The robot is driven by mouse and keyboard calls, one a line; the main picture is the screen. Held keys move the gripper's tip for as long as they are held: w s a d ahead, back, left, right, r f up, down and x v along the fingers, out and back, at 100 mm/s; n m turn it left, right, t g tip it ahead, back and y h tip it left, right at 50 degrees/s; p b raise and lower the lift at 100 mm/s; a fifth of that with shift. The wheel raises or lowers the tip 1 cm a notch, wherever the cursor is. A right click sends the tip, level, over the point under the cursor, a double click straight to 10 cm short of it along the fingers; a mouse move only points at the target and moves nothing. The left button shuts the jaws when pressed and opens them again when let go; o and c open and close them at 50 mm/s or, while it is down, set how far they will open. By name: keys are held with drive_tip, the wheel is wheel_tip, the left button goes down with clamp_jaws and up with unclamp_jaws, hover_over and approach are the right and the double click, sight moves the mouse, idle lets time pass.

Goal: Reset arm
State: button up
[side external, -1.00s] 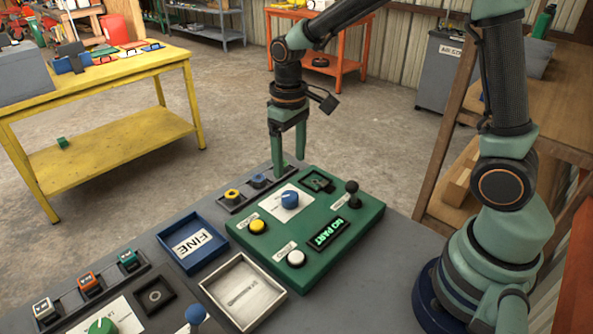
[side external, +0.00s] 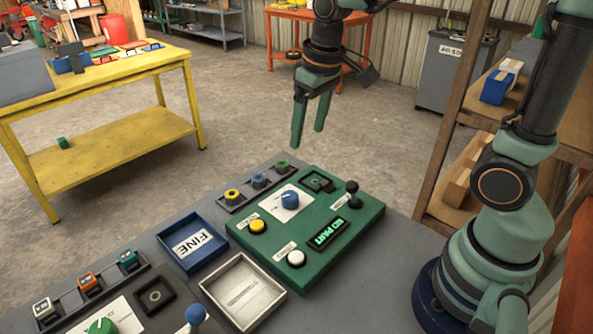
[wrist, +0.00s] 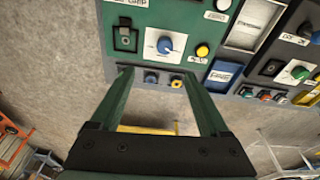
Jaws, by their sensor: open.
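My gripper (side external: 308,137) is open and empty in the side external view. It hangs tilted in the air above and behind the far edge of the green panel (side external: 352,238), touching nothing. In the wrist view its two fingers (wrist: 157,73) are spread apart, with the small parts rack (wrist: 137,76) between and beyond their tips. The rack holds a yellow part (side external: 232,195), a blue part (side external: 258,180) and a green part (side external: 282,166).
The blue FINE tray (side external: 193,243) and a cream tray (side external: 243,292) lie left of the panel. A black lever (side external: 352,194) stands up from the panel. A wooden shelf (side external: 470,190) is at the right. Air around my gripper is clear.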

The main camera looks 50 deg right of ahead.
drive_tip(key=s+d+r+m+t, duration=0.1)
drive_tip(key=s+d+r+t, duration=0.1)
drive_tip(key=s, duration=0.5)
drive_tip(key=shift+r+t, duration=0.7)
drive_tip(key=shift+t, duration=0.1)
